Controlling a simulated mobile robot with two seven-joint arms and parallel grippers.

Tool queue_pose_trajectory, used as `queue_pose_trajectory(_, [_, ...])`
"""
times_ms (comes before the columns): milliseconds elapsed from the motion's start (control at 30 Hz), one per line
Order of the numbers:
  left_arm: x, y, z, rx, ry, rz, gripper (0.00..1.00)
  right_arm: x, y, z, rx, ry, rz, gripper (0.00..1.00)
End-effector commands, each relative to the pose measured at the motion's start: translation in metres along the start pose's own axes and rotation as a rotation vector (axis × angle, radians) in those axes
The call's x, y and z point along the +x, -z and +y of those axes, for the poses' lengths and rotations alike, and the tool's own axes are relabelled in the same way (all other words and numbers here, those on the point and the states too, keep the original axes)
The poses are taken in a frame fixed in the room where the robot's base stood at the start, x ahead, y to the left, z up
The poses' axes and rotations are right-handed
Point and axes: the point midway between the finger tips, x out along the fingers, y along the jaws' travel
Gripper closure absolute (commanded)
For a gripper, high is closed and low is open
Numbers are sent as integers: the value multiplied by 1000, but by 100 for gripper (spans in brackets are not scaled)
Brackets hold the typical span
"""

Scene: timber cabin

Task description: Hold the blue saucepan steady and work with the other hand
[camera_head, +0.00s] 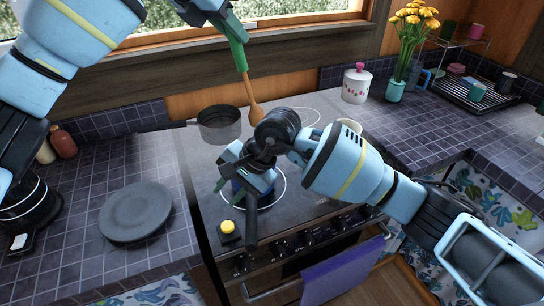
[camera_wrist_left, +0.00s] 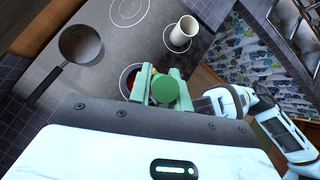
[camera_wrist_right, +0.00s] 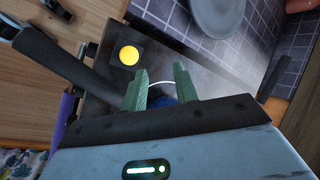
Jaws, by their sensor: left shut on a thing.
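The blue saucepan (camera_head: 238,187) sits on the front of the stove, mostly hidden by my right gripper (camera_head: 250,172). Its dark handle (camera_head: 251,225) points toward the stove's front edge and also shows in the right wrist view (camera_wrist_right: 62,62). In that view, my right gripper's fingers (camera_wrist_right: 160,85) are apart, over a bit of the blue pan. My left gripper (camera_head: 232,35) is shut on a wooden spoon (camera_head: 253,105) with a green handle, held head down above the stove. The round green handle end (camera_wrist_left: 165,89) shows between its fingers.
A grey saucepan (camera_head: 220,127) stands at the stove's back left. A white mug (camera_head: 348,129) is at the right, partly behind my right arm. A yellow-button box (camera_head: 227,227) is at the front left. A grey plate (camera_head: 137,211) lies on the left counter.

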Motion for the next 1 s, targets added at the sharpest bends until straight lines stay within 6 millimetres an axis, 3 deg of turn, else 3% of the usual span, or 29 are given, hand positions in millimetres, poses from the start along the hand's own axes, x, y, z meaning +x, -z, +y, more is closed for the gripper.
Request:
queue_pose_trajectory(100, [0, 0, 0, 0, 0, -1, 100, -28, 53, -4, -191, -98, 257, 70])
queue_pose_trajectory(233, [0, 0, 0, 0, 0, -1, 100, -56, 86, 4, -318, -265, 455, 70])
queue_pose_trajectory(400, [0, 0, 0, 0, 0, 0, 100, -70, 93, 19, -337, -400, 535, 70])
queue_pose_trajectory(667, [0, 0, 0, 0, 0, 0, 100, -75, 94, 24, -338, -446, 562, 70])
queue_pose_trajectory(1000, [0, 0, 0, 0, 0, 0, 100, -51, 110, 33, -335, -444, 556, 70])
